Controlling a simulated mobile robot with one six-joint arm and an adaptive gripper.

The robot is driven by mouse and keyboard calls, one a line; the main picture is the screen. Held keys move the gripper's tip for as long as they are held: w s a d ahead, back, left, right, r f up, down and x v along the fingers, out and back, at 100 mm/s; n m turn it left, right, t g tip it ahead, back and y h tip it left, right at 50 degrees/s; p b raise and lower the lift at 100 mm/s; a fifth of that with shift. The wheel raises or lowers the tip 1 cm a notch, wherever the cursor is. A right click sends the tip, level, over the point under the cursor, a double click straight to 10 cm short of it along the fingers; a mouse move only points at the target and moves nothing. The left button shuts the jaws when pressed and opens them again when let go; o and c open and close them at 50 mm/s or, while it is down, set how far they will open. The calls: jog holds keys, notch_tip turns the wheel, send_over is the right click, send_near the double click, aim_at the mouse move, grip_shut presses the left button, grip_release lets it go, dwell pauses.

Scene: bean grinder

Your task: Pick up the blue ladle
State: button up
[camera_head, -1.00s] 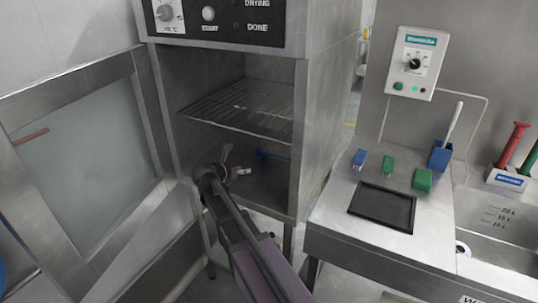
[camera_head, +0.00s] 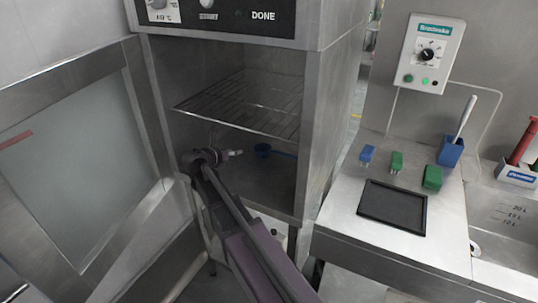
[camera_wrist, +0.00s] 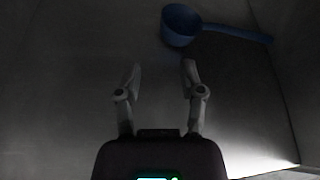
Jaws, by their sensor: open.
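The blue ladle (camera_head: 263,150) lies on the floor of the open drying cabinet, under the wire shelf. In the wrist view the ladle (camera_wrist: 180,26) shows at the top, with its round cup toward the middle and its handle running to the right. My gripper (camera_head: 238,153) reaches into the cabinet, to the left of the ladle's cup. In the wrist view my gripper (camera_wrist: 159,68) is open and empty, its two fingers pointing at the cup with a gap between. Nothing touches the ladle.
The wire shelf (camera_head: 245,104) spans the cabinet above my gripper. The cabinet's right wall (camera_head: 330,130) and the open door (camera_head: 80,160) at left bound the opening. A counter (camera_head: 345,205) with a black tray (camera_head: 392,208) and blue and green items stands at right.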

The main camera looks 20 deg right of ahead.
jog(key=b, duration=0.3)
send_near(255, 145)
jog(key=shift+f+x, duration=0.2)
jog(key=shift+x, duration=2.15)
jog(key=shift+s, duration=0.15)
jog(key=shift+b+x, duration=1)
jog(key=shift+x, duration=1.65)
jog(key=shift+a, duration=0.1)
grip_shut()
